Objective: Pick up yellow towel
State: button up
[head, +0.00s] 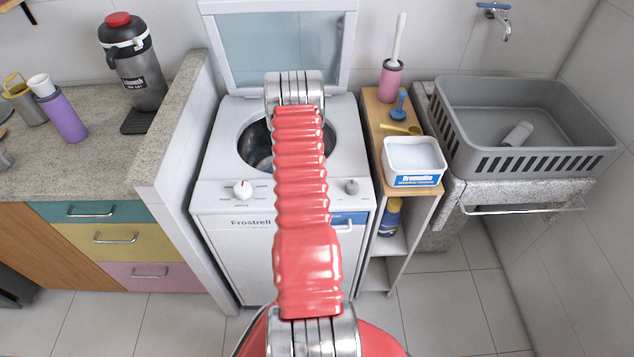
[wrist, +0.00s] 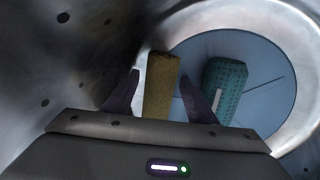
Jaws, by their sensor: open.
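The yellow towel (wrist: 161,84) shows in the wrist view as a rolled, mustard-coloured bundle inside the washer drum. My gripper (wrist: 158,85) is open, with one dark finger on each side of the towel. I cannot tell whether the fingers touch it. The towel's near end is hidden behind the gripper body. In the head view my red arm reaches over the top-loading washer (head: 227,135), and the arm hides the gripper and the towel.
A teal rolled towel (wrist: 225,85) lies right of the right finger. The perforated drum wall (wrist: 60,60) is close on the left. The washer lid (head: 275,50) stands open. A powder tub (head: 413,178) and grey basket (head: 530,160) stand right of the washer.

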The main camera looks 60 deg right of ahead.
jog(key=shift+c, duration=0.2)
jog(key=c, duration=0.8)
jog(key=shift+r, duration=0.1)
jog(key=s+v, duration=0.2)
jog(key=v, duration=0.7)
jog(key=s+d+r+v, duration=0.1)
jog(key=s+v, duration=0.1)
jog(key=v, duration=0.7)
jog(key=s+d+v, duration=0.1)
jog(key=s+v, duration=0.1)
jog(key=v, duration=0.7)
jog(key=shift+d+r, duration=0.15)
jog(key=shift+r, duration=0.2)
